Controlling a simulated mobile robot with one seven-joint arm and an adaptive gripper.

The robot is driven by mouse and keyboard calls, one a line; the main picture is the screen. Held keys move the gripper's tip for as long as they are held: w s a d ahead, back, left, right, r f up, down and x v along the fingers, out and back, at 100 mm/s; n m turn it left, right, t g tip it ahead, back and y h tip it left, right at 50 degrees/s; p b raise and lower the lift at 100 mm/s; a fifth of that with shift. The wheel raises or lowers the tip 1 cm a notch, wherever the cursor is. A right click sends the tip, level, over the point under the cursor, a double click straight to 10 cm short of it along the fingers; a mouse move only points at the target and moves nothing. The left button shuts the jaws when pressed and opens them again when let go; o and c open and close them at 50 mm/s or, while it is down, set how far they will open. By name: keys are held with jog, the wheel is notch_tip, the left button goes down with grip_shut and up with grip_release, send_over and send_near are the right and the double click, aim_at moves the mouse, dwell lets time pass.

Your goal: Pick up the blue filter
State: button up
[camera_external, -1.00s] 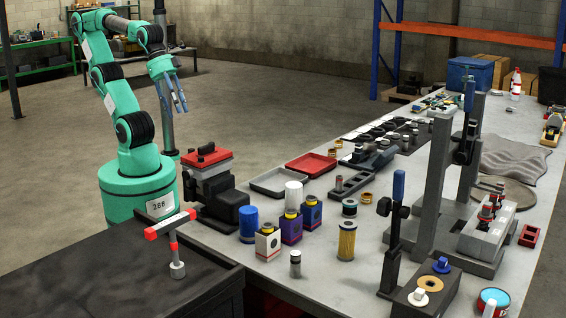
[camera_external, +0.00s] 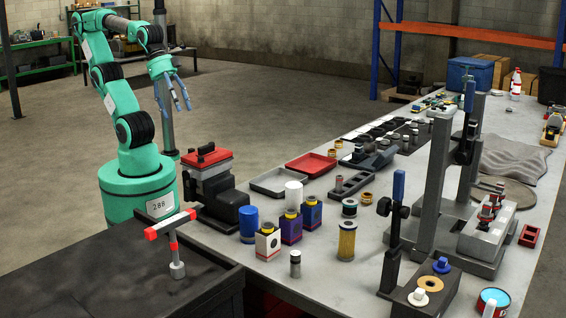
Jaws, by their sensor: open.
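The blue filter (camera_external: 248,224) is a plain blue cylinder standing upright near the left edge of the grey workbench (camera_external: 330,285). It is to the left of several small boxes. My gripper (camera_external: 179,103) is raised in the air at the upper left, beyond the bench's left edge. It is well above the blue filter and far from it. Its fingers are spread, point downward and hold nothing.
Beside the filter stand a white box (camera_external: 268,245), purple box (camera_external: 291,230), blue box (camera_external: 312,215) and white cylinder (camera_external: 294,194). A yellow filter (camera_external: 346,242) stands to the right. A black vise with red top (camera_external: 208,172) stands between my base and the filter.

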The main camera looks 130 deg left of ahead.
jog(key=w+d+r+g+p, duration=0.1)
jog(key=w+d+g+p, duration=0.15)
jog(key=w, duration=0.95)
jog(key=w+d+r+g+p, duration=0.1)
jog(key=w+p, duration=0.3)
jog(key=w, duration=0.8)
jog(key=w+d+f+p, duration=0.1)
jog(key=w+f, duration=0.4)
jog(key=w, duration=0.1)
jog(key=w+d+f+g+p, duration=0.1)
jog(key=w+d+f+p, duration=0.1)
jog(key=w+f, duration=0.3)
jog(key=w+d+f+g+p, duration=0.1)
jog(key=w+d+f, duration=0.1)
jog(key=w+f, duration=0.3)
jog(key=shift+w+d+p, duration=0.15)
jog(key=shift+w+p, duration=0.15)
jog(key=shift+w, duration=0.7)
jog(key=shift+w+d+f, duration=0.1)
jog(key=shift+w+f, duration=0.15)
jog(key=shift+f, duration=0.15)
jog(key=shift+f, duration=0.15)
